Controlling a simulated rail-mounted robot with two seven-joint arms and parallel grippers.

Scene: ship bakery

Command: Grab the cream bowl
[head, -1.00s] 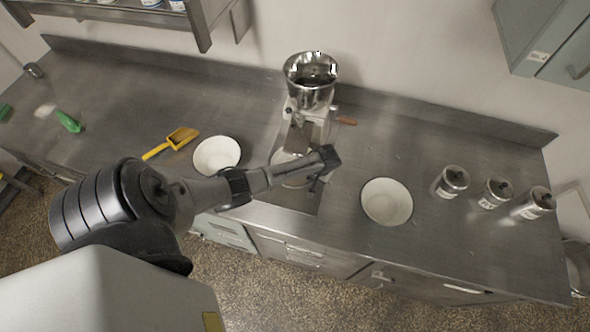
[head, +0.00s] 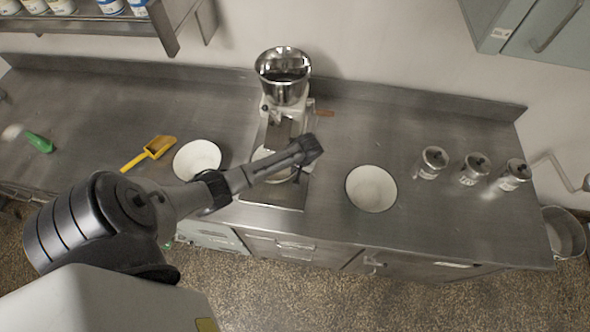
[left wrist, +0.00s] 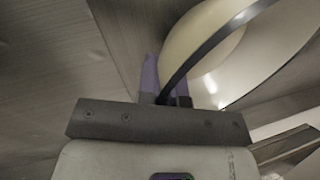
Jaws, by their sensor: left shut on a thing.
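A cream bowl with a dark rim (head: 281,177) sits below the steel grinder, mostly hidden behind my left arm in the head view. My left gripper (head: 301,172) is at its right side. In the left wrist view the bowl's wall (left wrist: 205,38) fills the top, and my left gripper (left wrist: 166,82) is shut on its dark rim. Whether the bowl still touches the surface below it I cannot tell. Two similar pale bowls stand on the counter, one to the left (head: 197,158) and one to the right (head: 371,189). My right gripper is not in view.
The grinder (head: 284,85) with its hopper stands behind the held bowl. Several metal canisters (head: 432,162) stand at the right. The counter (head: 325,215) is clear between the held bowl and right bowl.

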